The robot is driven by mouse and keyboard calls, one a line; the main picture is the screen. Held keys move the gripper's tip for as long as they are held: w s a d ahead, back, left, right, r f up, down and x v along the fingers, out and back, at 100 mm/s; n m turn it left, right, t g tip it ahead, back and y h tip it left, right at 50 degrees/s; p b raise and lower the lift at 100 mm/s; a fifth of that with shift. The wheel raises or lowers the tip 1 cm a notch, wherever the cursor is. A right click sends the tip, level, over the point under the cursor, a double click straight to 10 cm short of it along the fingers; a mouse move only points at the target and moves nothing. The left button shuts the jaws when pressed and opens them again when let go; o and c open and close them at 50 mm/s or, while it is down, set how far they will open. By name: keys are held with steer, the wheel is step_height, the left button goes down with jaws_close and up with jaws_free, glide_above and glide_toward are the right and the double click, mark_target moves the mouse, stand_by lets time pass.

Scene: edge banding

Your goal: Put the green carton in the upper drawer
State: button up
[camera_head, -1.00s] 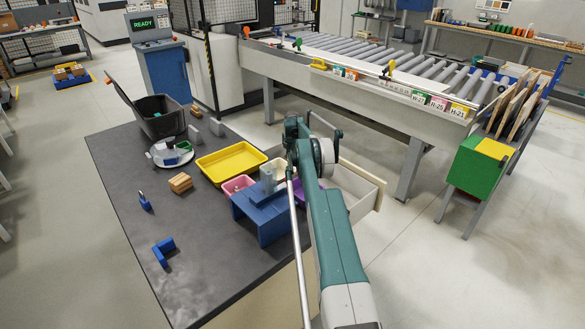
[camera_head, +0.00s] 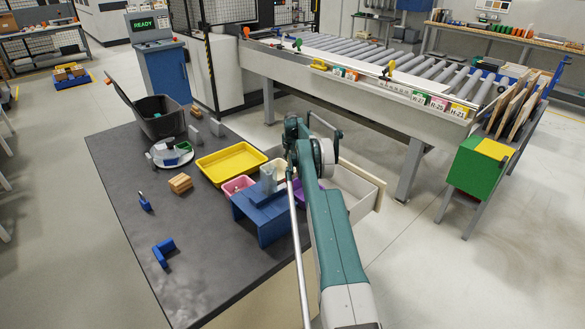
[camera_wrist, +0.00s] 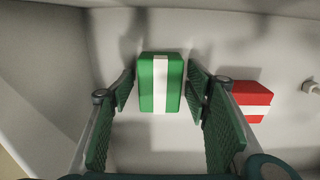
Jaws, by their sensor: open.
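The green carton (camera_wrist: 146,84) with a white stripe lies inside a pale-walled drawer, in the wrist view. My gripper (camera_wrist: 160,85) is open, with one green ribbed finger on each side of the carton and a small visible gap to each. A red carton (camera_wrist: 252,101) with a white stripe lies to the right, outside the right finger. In the head view an open drawer (camera_head: 352,186) sticks out from the table's right side. My arm hides my gripper and both cartons there. I cannot tell from these views whether this drawer is the upper one.
The dark table (camera_head: 115,190) holds a yellow tray (camera_head: 230,163), a blue stand (camera_head: 262,212), a pink bin (camera_head: 237,185), wooden blocks (camera_head: 180,183) and a dark bin (camera_head: 160,118). A roller conveyor (camera_head: 370,65) stands behind. The drawer's wall is close beyond the carton.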

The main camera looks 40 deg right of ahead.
step_height(320, 180, up, 12)
steer(key=p, duration=0.2)
stand_by(0.4)
stand_by(0.4)
steer(key=shift+a+r, duration=0.1)
steer(key=shift+r, duration=0.05)
